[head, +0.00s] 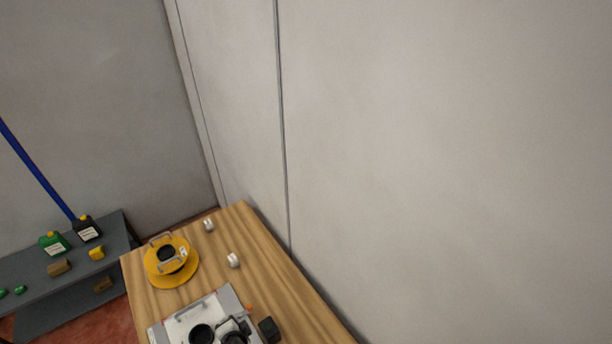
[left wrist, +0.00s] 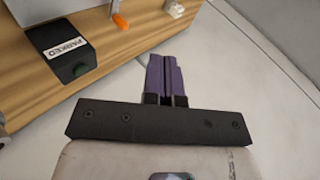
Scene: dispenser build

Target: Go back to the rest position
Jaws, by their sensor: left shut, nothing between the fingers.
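My left gripper (left wrist: 168,58) shows in the left wrist view. Its two purple fingers are together, with nothing between them. It is over the pale floor or wall surface, just beside the edge of the wooden table, and touches nothing that I can see. In the head view I cannot make out either gripper. The wooden table (head: 285,290) stands in the lower middle of the head view, and part of it shows in the left wrist view (left wrist: 130,50). My right gripper is in neither view.
A black box marked PARKED (left wrist: 70,55) lies near the table edge, left of my left gripper. A yellow round device (head: 180,275), small white pieces (head: 233,260) and a grey-white panel (head: 180,318) are on the table. A grey shelf (head: 40,280) stands left; a wall (head: 420,150) borders the right.

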